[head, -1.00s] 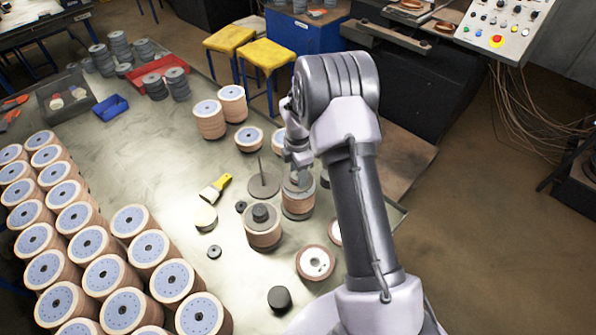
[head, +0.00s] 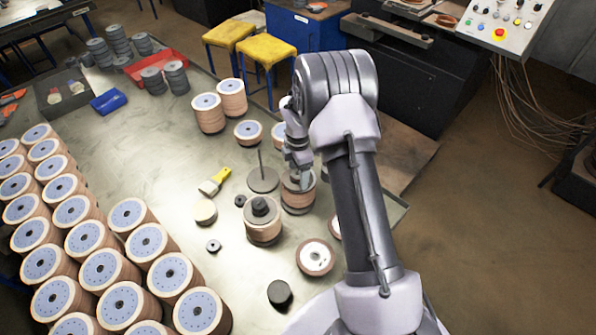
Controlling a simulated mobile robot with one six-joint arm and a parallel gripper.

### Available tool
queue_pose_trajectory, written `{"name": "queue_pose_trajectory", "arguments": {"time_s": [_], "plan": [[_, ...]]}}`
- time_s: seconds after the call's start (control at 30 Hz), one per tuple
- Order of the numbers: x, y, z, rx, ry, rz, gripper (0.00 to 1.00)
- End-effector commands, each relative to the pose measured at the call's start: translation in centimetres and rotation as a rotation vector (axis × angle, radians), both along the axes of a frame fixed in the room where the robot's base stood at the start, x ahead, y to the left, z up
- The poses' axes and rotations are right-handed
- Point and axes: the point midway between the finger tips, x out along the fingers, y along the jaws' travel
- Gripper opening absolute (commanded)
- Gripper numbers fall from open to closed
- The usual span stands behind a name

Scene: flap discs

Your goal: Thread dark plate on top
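My gripper (head: 303,181) points down at the top of a tan disc stack (head: 297,204), right of the table's middle. A dark plate (head: 290,187) shows at the stack's top, under and around the fingertips. My wrist hides part of it, so I cannot tell whether the fingers grip it or whether it lies flat on the discs. Just left stands a dark round base with a bare upright rod (head: 263,181). In front, another tan stack (head: 263,234) carries a dark plate with a black knob (head: 260,206).
Rows of blue-faced disc stacks (head: 127,215) fill the table's left. Tall stacks (head: 231,98) stand behind. Bare table lies left of the scraper.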

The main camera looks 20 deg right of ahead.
Motion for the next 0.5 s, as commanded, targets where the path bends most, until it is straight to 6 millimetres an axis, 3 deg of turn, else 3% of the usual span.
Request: {"name": "queue_pose_trajectory", "arguments": {"time_s": [0.27, 0.5], "plan": [[0.0, 0.0, 1.0, 0.0, -0.001, 0.0, 0.72], [0.1, 0.0, 6.9, -0.001, -0.004, 0.0, 0.72]]}}
